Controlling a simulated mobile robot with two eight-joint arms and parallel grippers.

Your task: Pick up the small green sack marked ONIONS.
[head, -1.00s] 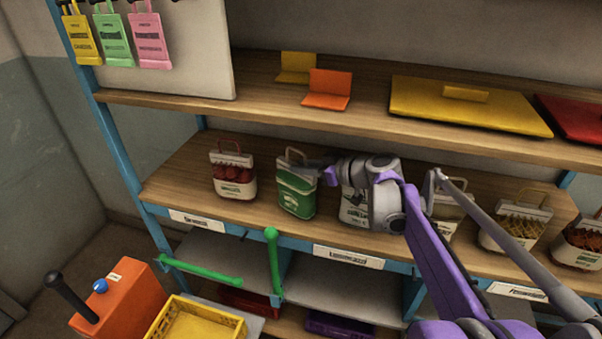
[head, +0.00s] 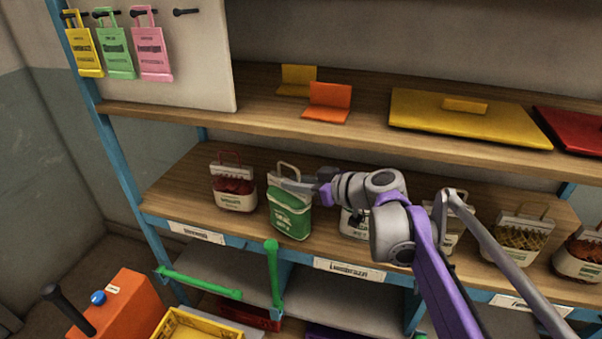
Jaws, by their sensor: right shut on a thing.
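The small green sack (head: 289,216) has a pale top band, a beige loop handle and white print too small to read. It is in the middle of the head view, at the front of the wooden middle shelf (head: 180,195), slightly tilted. My right gripper (head: 303,187) reaches in from the right and is shut on the sack's upper right part, below the handle. I cannot tell whether the sack's base touches the shelf. My left gripper is not in view.
A sack with red contents (head: 233,185) stands close on the left. A pale sack (head: 353,222) is partly hidden behind my right arm. More sacks (head: 520,238) stand at right. Yellow (head: 470,118) and orange (head: 328,102) items lie on the shelf above. A green upright bar (head: 273,275) is below.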

